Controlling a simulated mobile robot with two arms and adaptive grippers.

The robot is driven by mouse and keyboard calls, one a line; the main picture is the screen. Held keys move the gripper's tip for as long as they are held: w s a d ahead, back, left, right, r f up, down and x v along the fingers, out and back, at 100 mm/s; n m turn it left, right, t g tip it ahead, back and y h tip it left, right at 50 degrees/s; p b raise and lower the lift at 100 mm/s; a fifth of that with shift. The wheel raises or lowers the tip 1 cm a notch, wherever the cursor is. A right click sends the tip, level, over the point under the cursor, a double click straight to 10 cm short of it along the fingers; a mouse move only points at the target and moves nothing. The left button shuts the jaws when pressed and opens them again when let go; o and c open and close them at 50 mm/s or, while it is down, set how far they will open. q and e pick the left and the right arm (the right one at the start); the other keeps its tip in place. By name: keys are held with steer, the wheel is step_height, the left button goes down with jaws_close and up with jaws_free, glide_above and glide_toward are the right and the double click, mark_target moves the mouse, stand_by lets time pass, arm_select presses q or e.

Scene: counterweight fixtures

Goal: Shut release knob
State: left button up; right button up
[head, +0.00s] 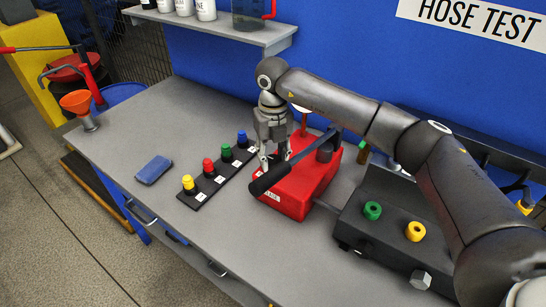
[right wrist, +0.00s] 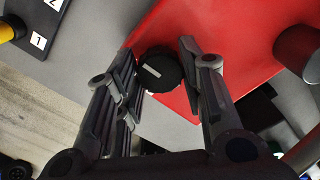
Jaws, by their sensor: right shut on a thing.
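The release knob (right wrist: 160,72) is a round black knob with a white mark on its face, in the right wrist view. It sits at the edge of the red pump body (head: 310,188). My right gripper (head: 276,158) points down at the pump's left side in the head view. In the right wrist view its two fingers (right wrist: 160,60) stand on either side of the knob, shut on it. In the head view the fingers and the pump's lever hide the knob. My left gripper is in neither view.
The pump's black lever (head: 300,158) slants across the red body beside my gripper. A black strip with coloured knobs (head: 218,178) lies to the left, with a blue pouch (head: 154,169) beyond it. A dark fixture (head: 385,244) with green and yellow rings stands right.

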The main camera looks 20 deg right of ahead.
mark_target(273, 158)
steer(key=shift+m, duration=0.3)
steer(key=o, duration=1)
steer(key=shift+o, duration=0.2)
steer(key=shift+r, duration=0.1)
step_height(273, 158, up, 12)
